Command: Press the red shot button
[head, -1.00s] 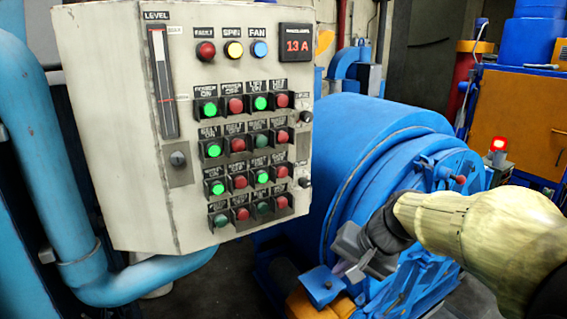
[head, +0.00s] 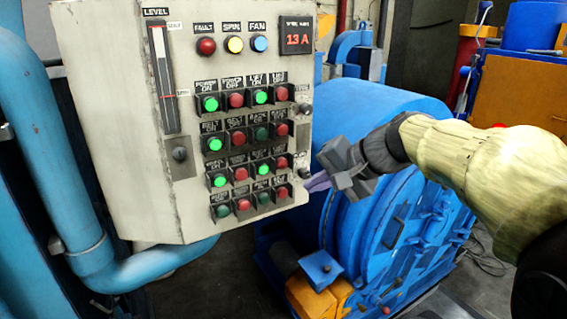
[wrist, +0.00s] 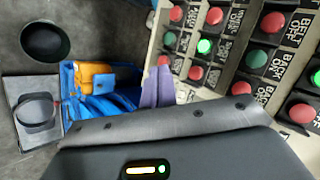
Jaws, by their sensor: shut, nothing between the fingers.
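The control panel (head: 112,150) carries rows of green and red buttons. I cannot read which label says shot. Red buttons in the right column include a low one (head: 281,195) and one above it (head: 281,163). My gripper (head: 314,184) is shut and empty, just right of the panel's lower right edge, its purple fingertips pointing left towards it. In the wrist view the purple fingertips (wrist: 158,86) show beside the panel's button rows, with a red button (wrist: 195,73) close to their right. No contact with a button is visible.
A large blue drum machine (head: 375,110) stands behind my gripper. Black side knobs (head: 305,108) stick out at the panel's right edge. A thick blue pipe (head: 50,150) runs along the left. The floor (head: 215,285) below the panel is open.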

